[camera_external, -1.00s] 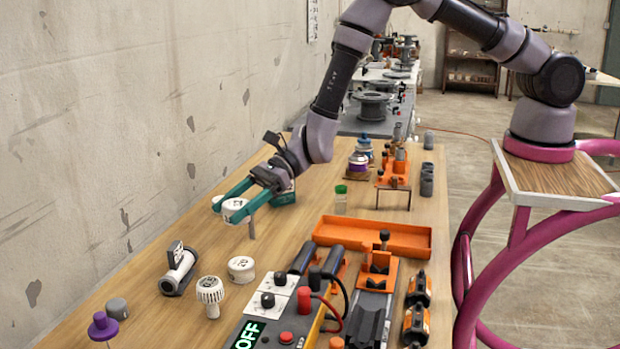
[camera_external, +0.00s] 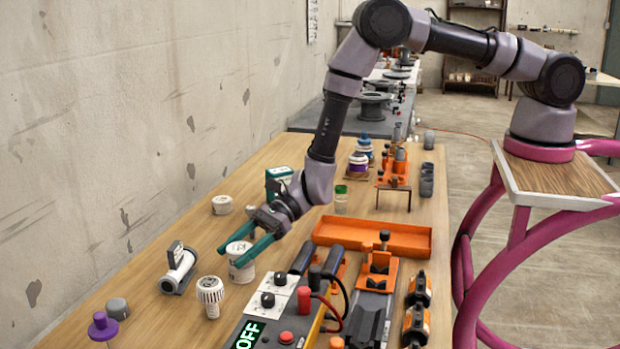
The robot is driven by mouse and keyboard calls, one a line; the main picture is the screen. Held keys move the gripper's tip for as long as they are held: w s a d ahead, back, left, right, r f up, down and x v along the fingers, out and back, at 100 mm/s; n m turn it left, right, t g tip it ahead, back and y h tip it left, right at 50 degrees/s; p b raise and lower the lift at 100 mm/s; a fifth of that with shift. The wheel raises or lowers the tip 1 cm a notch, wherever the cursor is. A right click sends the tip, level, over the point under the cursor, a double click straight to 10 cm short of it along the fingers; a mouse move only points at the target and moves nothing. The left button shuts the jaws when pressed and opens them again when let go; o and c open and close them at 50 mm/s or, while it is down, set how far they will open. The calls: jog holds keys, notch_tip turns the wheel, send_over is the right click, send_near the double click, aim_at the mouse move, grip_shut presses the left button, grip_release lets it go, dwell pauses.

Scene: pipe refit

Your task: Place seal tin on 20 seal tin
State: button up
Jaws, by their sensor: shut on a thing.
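My gripper (camera_external: 250,250) reaches down to the left over the table with its two green fingers shut on a white seal tin (camera_external: 239,249). The fingers hide part of its side. The 20 seal tin (camera_external: 241,274), also white, stands on the table directly under the held tin. The two look stacked and close to touching, but I cannot tell whether the upper one bears on the lower. Another white tin (camera_external: 222,204) stands apart, farther back to the left.
A grey-white cylinder on a stand (camera_external: 179,270) and a white ribbed-top piece (camera_external: 210,294) stand left of the tins. A control box with an OFF display (camera_external: 262,325) is close on the right. An orange tray (camera_external: 372,237) lies beyond.

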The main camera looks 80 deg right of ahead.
jog(key=shift+f, duration=0.1)
jog(key=o, duration=1.4)
jog(key=shift+c, duration=0.2)
